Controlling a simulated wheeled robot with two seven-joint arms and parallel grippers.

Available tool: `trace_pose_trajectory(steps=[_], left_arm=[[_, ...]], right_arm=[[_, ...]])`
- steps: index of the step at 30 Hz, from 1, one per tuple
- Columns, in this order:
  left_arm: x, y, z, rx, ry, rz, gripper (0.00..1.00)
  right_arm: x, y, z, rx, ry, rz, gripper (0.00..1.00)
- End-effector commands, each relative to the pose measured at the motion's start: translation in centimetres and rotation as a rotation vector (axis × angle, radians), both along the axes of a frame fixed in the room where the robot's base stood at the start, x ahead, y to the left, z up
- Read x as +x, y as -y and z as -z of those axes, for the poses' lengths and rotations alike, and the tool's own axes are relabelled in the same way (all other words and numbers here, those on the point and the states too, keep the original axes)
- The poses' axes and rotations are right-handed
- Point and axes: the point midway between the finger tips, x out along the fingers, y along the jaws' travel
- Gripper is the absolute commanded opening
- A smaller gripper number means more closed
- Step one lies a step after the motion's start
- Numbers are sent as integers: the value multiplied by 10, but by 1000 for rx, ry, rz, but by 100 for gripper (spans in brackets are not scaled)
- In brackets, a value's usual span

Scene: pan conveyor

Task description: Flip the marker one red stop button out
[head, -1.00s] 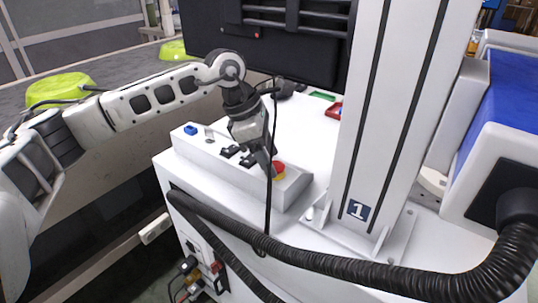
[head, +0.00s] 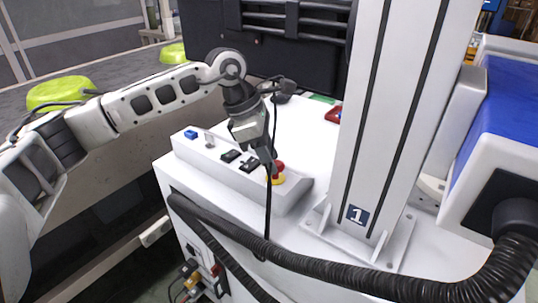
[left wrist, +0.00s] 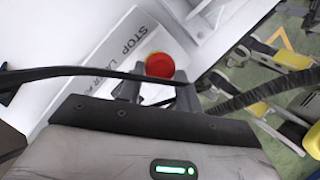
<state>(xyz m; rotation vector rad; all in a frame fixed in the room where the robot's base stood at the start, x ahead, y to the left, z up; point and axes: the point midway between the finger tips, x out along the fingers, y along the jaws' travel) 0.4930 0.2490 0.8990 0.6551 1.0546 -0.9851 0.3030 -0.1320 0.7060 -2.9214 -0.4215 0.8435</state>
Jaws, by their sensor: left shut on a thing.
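The red stop button (head: 280,166) with its yellow base (head: 279,181) sits at the near right end of the white sloped control box (head: 222,164). The column beside it carries a blue "1" marker (head: 356,214). My left gripper (head: 271,173) reaches down onto the button from above, its fingertips partly covering it. In the left wrist view the red button (left wrist: 159,65) shows between the two finger tips (left wrist: 157,88), next to printed "STOP" lettering (left wrist: 127,46). The gripper is shut on the button. My right gripper is out of view.
A blue button (head: 191,133) and black switches (head: 239,160) line the box left of the red button. The white column (head: 378,110) stands close on the right. A black corrugated hose (head: 330,266) runs across the front. Yellow-green pads (head: 60,92) lie at far left.

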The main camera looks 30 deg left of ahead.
Motion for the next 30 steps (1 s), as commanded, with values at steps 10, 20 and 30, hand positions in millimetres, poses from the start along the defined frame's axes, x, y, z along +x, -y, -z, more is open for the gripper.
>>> trace_pose_trajectory(steps=[10, 20, 30], left_arm=[[1, 0, -3, -3, 8, 0, 57], [-4, -12, -36, -4, 13, -2, 57], [-17, -40, -112, -4, 13, -2, 57]], right_arm=[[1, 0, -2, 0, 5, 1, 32], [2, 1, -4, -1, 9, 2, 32], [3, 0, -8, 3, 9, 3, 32]])
